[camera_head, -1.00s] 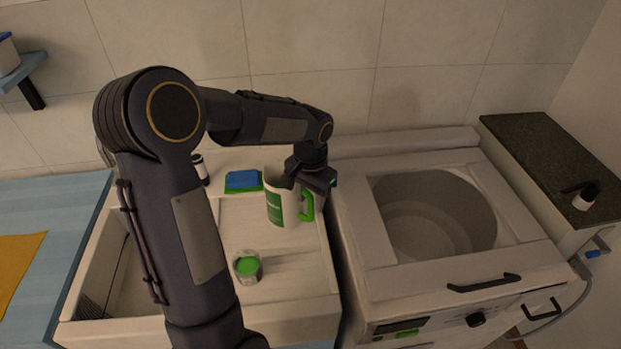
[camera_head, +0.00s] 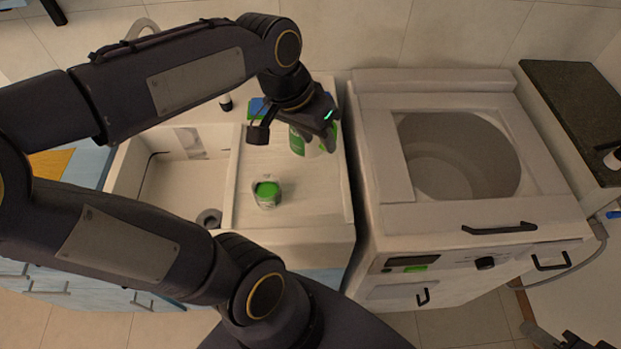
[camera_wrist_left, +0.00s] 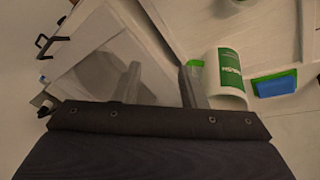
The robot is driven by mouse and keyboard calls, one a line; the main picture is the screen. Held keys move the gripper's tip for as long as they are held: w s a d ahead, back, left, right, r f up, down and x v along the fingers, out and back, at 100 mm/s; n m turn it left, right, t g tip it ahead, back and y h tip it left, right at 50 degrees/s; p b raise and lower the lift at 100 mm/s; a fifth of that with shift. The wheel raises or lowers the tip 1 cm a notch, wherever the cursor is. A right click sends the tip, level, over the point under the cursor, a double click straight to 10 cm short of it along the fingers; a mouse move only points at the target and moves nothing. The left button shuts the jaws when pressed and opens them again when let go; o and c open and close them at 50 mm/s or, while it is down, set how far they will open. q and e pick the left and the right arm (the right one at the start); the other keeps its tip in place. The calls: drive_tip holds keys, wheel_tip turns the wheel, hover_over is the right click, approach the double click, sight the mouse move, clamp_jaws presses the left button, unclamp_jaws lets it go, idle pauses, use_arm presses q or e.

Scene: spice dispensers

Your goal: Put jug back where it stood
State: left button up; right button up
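The jug (camera_head: 298,146) is white with a green label and stands on the pale drainboard beside the sink, partly hidden by my left gripper. In the left wrist view the jug (camera_wrist_left: 226,70) is right of the fingers, its green handle (camera_wrist_left: 197,74) close to the right finger. My left gripper (camera_head: 292,134) is over the jug in the head view. In the wrist view its fingers (camera_wrist_left: 160,84) are apart with nothing seen between them. A dark part at the bottom right of the head view may be my right gripper (camera_head: 560,336); its fingers are unclear.
A clear container with green contents (camera_head: 267,193) stands in front of the jug. A blue sponge on a green one (camera_wrist_left: 275,84) lies near the jug. The sink basin (camera_head: 185,190) is left; a white washing machine (camera_head: 395,225) with an open round top is right.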

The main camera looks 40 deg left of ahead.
use_arm(q)
drive_tip(key=s+d+f+n+t+h, duration=0.1)
drive_tip(key=s+d+f+t, duration=0.1)
drive_tip(key=s, duration=0.6)
drive_tip(key=d+f, duration=0.1)
drive_tip(key=d, duration=0.1)
drive_tip(key=shift+d+f+n+h, duration=0.3)
drive_tip(key=shift+f, duration=0.05)
idle(0.6)
